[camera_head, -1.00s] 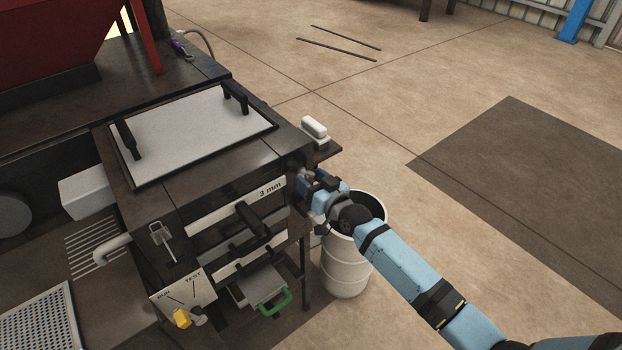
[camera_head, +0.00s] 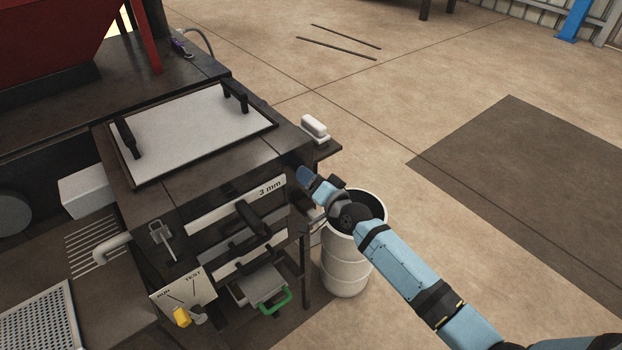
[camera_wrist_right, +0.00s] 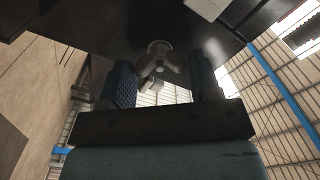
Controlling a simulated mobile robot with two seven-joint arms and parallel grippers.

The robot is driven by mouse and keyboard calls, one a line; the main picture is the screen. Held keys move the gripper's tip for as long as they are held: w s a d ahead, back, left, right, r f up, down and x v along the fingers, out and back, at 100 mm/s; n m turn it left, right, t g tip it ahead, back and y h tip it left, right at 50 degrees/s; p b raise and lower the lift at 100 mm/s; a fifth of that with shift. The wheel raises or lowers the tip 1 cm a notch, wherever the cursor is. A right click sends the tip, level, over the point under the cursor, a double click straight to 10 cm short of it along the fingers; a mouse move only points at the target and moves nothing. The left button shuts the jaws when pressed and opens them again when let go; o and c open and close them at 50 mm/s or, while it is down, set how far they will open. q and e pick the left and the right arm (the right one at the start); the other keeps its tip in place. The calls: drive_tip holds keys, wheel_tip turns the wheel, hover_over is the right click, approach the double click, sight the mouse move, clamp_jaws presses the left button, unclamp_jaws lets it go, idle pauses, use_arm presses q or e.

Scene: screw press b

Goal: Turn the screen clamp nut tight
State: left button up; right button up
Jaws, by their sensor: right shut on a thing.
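The screen clamp nut (camera_wrist_right: 160,62) is a grey, lobed hand nut on the dark underside of the machine body in the right wrist view. My right gripper (camera_wrist_right: 164,82) has its two blue ribbed fingers on either side of the nut and is shut on it. In the head view the right gripper (camera_head: 305,175) is at the right side of the machine, by the corner near the "3 mm" screen drawer (camera_head: 235,205). The nut is hidden there behind the fingers. My left gripper is not in view.
A pale drum (camera_head: 346,262) stands under my right wrist. A small shelf (camera_head: 325,150) with a white object (camera_head: 314,127) juts out just behind the gripper. The floor to the right is clear.

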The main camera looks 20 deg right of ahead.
idle(0.5)
drive_tip(key=o, duration=0.9)
drive_tip(key=shift+s, duration=0.1)
drive_tip(key=b+v, duration=0.1)
drive_tip(key=v, duration=1.2)
drive_tip(key=shift+s+d, duration=0.15)
drive_tip(key=shift+s, duration=0.2)
drive_tip(key=s+a+f+n+g+h+p, duration=0.1)
drive_tip(key=s+f+n+g, duration=0.1)
drive_tip(key=s, duration=0.5)
drive_tip(key=s+a+f+n+g+h+p, duration=0.1)
drive_tip(key=s+a+f+n+g, duration=0.1)
drive_tip(key=s+f+n, duration=0.2)
drive_tip(key=s+a+f+n+g+h+p, duration=0.1)
drive_tip(key=s+f+n+g+p, duration=0.1)
drive_tip(key=s+f, duration=0.3)
drive_tip(key=shift+s+a+f+n, duration=0.1)
drive_tip(key=shift+s+a+n, duration=0.05)
drive_tip(key=shift+s, duration=0.65)
drive_tip(key=shift+s+a+f+n, duration=0.1)
drive_tip(key=shift+s+f+n, duration=0.1)
drive_tip(key=shift+s, duration=0.55)
drive_tip(key=shift+s+a+f+n, duration=0.1)
drive_tip(key=shift+s+a+n, duration=0.05)
drive_tip(key=shift+s, duration=0.65)
